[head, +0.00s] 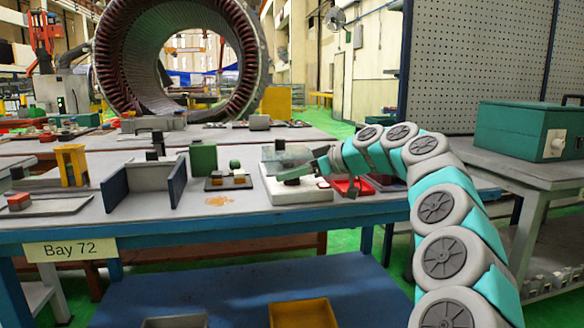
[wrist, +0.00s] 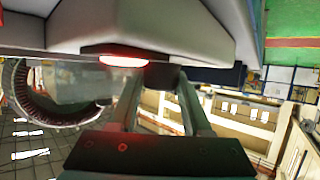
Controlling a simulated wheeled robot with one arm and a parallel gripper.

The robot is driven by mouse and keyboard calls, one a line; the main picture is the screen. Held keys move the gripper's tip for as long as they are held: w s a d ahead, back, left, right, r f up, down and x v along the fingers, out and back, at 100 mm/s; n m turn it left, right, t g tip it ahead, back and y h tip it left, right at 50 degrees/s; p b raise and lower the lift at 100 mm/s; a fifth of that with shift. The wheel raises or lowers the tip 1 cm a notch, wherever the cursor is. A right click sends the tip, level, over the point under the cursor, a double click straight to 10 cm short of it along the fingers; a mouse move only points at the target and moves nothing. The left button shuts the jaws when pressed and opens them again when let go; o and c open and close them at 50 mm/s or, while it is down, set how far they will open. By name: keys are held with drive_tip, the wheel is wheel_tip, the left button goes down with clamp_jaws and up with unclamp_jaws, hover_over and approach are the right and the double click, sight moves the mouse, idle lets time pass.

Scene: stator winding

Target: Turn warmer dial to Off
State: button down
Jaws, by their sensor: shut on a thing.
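The warmer (head: 318,192) is a white box with a clear cover, on the blue-edged bench in the head view. In the wrist view its pale body (wrist: 190,35) fills the top, with a red lit strip (wrist: 124,61). The dark dial (wrist: 166,76) sits beside that strip. My gripper (wrist: 162,82) is shut on the dial, one finger on each side. In the head view my gripper (head: 312,169) reaches the warmer from the right. The dial's pointer and markings cannot be read.
A green box (head: 525,125) with a pale knob stands on the right-hand table. A small dark tray (head: 215,186) and a grey fixture (head: 150,190) stand left of the warmer. A red tray (head: 352,187) lies just right of it, close under my arm.

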drive_tip(key=shift+w+n+g+y+p, duration=0.1)
drive_tip(key=shift+n+g+y+p, duration=0.4)
drive_tip(key=shift+n+g+p, duration=0.7)
drive_tip(key=shift+n+g, duration=0.8)
drive_tip(key=shift+g, duration=0.3)
drive_tip(key=shift+c, duration=1.7)
unclamp_jaws()
drive_tip(key=shift+d, duration=0.1)
